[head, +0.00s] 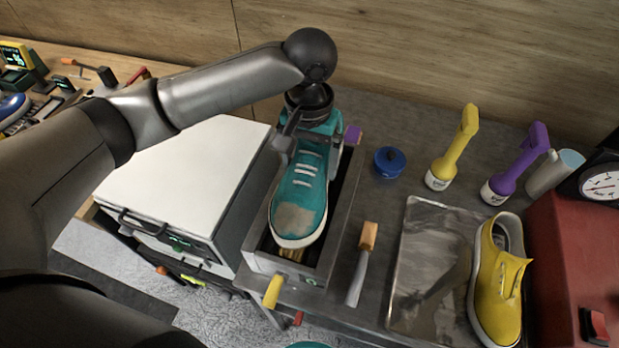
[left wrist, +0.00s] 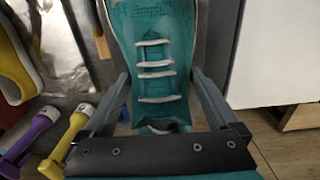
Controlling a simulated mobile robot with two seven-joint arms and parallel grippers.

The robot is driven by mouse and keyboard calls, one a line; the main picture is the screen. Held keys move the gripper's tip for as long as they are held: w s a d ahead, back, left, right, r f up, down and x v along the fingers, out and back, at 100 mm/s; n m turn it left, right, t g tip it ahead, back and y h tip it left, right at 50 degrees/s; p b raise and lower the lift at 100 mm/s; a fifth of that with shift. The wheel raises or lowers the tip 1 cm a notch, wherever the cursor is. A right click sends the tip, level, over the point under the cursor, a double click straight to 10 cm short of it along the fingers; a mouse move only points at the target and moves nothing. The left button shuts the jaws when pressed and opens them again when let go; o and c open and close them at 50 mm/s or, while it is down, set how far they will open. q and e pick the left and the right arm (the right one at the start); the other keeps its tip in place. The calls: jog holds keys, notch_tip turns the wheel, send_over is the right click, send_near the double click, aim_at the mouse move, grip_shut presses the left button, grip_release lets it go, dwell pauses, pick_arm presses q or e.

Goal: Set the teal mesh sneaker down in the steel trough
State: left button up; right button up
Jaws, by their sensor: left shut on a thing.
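The teal mesh sneaker (head: 300,190) has white laces, a white sole and a greyish-brown patch on its toe. My left gripper (head: 312,140) is shut on it near the heel end, one finger on each side. In the left wrist view the sneaker (left wrist: 153,60) lies between the two fingers (left wrist: 160,105). The steel trough (head: 345,210) is a long open box under the sneaker. The sneaker lines up lengthwise with it, toe toward the trough's near end. Whether the sole touches the trough's bottom is hidden. My right gripper is not in view.
A white-topped box (head: 185,170) stands close on the trough's left. On the right are a wooden-tipped brush (head: 362,265), a blue pot (head: 388,162), yellow (head: 455,150) and purple (head: 518,165) bottle-like tools, and a metal tray (head: 425,270) with a yellow sneaker (head: 497,285).

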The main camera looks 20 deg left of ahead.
aim_at(310, 148)
pick_arm(q)
jog(key=shift+f, duration=2.7)
jog(key=shift+f, duration=0.1)
jog(key=o, duration=1.4)
notch_tip(310, 148, up, 12)
jog(key=shift+r, duration=0.1)
jog(key=shift+d, duration=0.1)
